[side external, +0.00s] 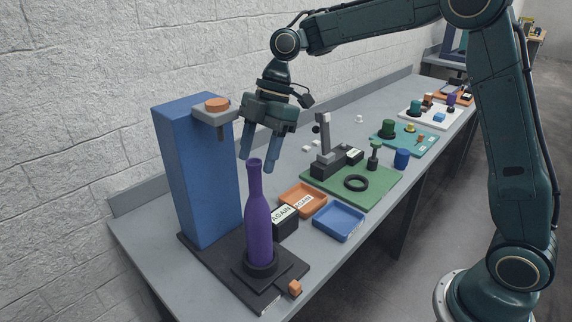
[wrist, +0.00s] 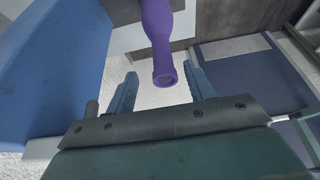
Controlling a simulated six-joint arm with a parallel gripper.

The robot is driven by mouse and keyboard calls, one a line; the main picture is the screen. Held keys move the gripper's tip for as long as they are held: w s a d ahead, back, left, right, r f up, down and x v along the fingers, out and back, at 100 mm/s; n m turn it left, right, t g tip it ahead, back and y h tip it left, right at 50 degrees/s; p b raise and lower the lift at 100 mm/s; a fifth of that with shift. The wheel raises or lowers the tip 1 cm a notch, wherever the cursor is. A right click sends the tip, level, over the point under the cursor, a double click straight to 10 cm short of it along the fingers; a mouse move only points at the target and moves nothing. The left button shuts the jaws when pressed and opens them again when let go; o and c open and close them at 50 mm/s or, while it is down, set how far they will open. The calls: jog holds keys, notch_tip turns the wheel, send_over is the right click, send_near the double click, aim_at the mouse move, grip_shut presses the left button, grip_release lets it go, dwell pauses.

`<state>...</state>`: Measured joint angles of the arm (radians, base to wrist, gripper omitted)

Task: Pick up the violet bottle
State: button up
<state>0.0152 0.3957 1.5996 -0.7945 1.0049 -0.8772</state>
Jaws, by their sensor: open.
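The violet bottle (side external: 258,225) stands upright in a dark ring-shaped holder (side external: 262,265) on a black base plate in the side view. In the wrist view the bottle (wrist: 158,30) shows with its mouth towards my fingers. My gripper (side external: 258,164) points down with its fingers apart at about the height of the bottle's mouth in the side view. In the wrist view my gripper (wrist: 162,88) is open and empty, and the bottle's mouth appears between the fingertips. I cannot tell the exact depth between them. The lower bottle is cut off in the wrist view.
A tall blue column (side external: 195,170) with an orange-topped bracket (side external: 215,108) stands close left of my gripper. A black box marked AGAIN (side external: 284,222), an orange tray (side external: 303,197) and a blue tray (side external: 340,220) lie to the right. A green board (side external: 375,195) with fixtures is further back.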

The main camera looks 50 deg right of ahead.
aim_at(257, 170)
jog(key=shift+f, duration=0.1)
jog(key=x, duration=0.3)
jog(key=shift+s+f, duration=0.2)
jog(key=shift+s, duration=0.1)
jog(key=shift+x, duration=0.8)
jog(key=shift+c, duration=0.4)
grip_shut()
